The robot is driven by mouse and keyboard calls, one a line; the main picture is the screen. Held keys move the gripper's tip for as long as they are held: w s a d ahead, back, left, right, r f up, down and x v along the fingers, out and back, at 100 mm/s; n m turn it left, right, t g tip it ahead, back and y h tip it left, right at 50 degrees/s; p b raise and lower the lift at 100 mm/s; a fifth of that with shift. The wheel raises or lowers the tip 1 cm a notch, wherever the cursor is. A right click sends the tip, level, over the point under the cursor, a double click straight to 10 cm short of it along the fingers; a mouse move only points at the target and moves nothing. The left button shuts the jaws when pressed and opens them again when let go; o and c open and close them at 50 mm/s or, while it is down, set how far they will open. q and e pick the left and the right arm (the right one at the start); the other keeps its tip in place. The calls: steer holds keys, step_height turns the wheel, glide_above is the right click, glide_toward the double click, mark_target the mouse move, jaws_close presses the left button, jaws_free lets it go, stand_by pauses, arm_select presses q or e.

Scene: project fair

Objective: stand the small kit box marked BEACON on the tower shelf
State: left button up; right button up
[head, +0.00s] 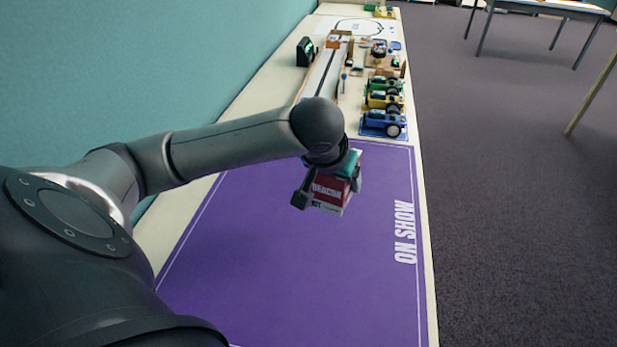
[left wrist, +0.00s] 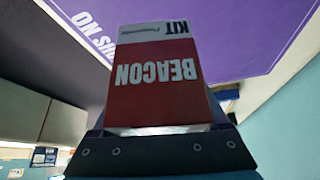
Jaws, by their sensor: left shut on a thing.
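The kit box marked BEACON (head: 330,190) is red and white, and my left gripper (head: 327,187) is shut on it. In the head view the gripper holds the box over the purple ON SHOW mat (head: 300,270), near its far edge. In the left wrist view the box (left wrist: 160,75) fills the middle, its BEACON KIT lettering upside down in the picture. Whether the box touches the mat cannot be told. No tower shelf can be made out in either view. My right gripper is not in view.
Beyond the mat stand toy cars: blue (head: 383,122), yellow (head: 384,100) and green (head: 383,84). A ramp track (head: 322,75) and a dark device (head: 305,52) lie further along the long table. The mat is otherwise clear. Carpeted floor (head: 500,180) is open at right.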

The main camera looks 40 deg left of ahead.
arm_select(q)
steer(key=w+a+r+n+y+b, duration=0.1)
steer(key=a+r+n+b, duration=0.2)
steer(key=a, duration=0.6)
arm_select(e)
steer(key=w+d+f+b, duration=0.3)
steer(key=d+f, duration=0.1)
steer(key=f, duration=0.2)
arm_select(q)
steer(key=shift+g, duration=0.3)
step_height(320, 180, down, 15)
steer(key=b, duration=0.4)
steer(key=shift+w+a+r, duration=0.1)
steer(key=shift+w, duration=0.05)
steer(key=shift+f+b, duration=0.35)
steer(key=shift+f, duration=0.25)
steer(key=shift+f+b, duration=0.65)
steer(key=shift+f, duration=1.35)
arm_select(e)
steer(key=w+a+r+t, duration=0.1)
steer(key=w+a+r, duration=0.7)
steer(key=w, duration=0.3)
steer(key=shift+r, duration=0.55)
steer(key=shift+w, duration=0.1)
